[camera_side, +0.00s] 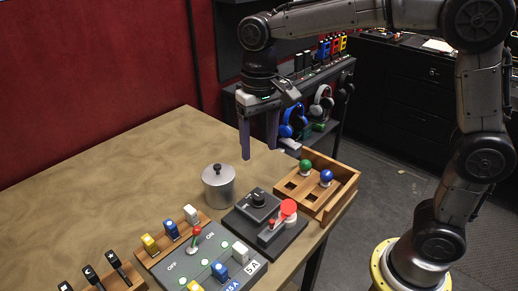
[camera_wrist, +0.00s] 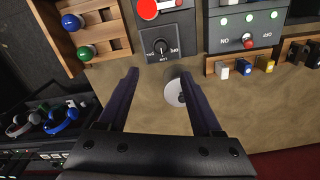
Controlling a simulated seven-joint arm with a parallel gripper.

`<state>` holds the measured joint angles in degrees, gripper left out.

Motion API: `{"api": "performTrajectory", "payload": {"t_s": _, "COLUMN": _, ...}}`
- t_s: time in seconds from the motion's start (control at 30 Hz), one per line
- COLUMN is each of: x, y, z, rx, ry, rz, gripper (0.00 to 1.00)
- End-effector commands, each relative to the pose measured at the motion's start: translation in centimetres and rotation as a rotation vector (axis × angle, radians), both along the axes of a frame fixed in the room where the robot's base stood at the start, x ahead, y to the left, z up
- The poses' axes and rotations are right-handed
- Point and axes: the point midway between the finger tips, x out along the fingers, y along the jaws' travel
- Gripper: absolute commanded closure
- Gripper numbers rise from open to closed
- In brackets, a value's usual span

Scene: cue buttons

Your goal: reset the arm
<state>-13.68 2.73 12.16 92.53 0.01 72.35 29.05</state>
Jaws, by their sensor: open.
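My gripper (camera_side: 259,146) is open and empty, raised above the wooden table (camera_side: 110,165). It points downward, above and a little behind the silver lidded canister (camera_side: 218,187). In the wrist view my gripper (camera_wrist: 165,80) has its two dark fingers apart, with the canister (camera_wrist: 172,93) showing between them, partly hidden by the right finger. A dark box with a black dial (camera_side: 258,199) and a red round button (camera_side: 288,207) stands right of the canister.
A wooden tray (camera_side: 347,184) with a green knob (camera_side: 306,166) and a blue knob (camera_side: 326,176) is at the right. A grey switch panel (camera_side: 168,270) with colored blocks is in front. A shelf with headphones (camera_side: 296,121) stands behind. The table's left side is clear.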

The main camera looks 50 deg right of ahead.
Motion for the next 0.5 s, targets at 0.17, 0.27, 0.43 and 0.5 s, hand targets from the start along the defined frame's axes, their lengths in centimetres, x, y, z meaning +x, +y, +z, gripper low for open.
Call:
{"api": "performTrajectory", "payload": {"t_s": 0.17, "x": -1.8, "y": -2.1, "z": 3.7, "rx": 0.021, "ry": -0.095, "rz": -0.046, "gripper": 0.33}}
{"api": "performTrajectory", "payload": {"t_s": 0.27, "x": -4.8, "y": -4.0, "z": 5.5, "rx": 0.031, "ry": -0.163, "rz": -0.072, "gripper": 0.33}}
{"api": "performTrajectory", "payload": {"t_s": 0.43, "x": -10.7, "y": -6.6, "z": 6.4, "rx": 0.032, "ry": -0.288, "rz": -0.053, "gripper": 0.33}}
{"api": "performTrajectory", "payload": {"t_s": 0.5, "x": -13.1, "y": -7.4, "z": 5.9, "rx": 0.024, "ry": -0.339, "rz": -0.027, "gripper": 0.33}}
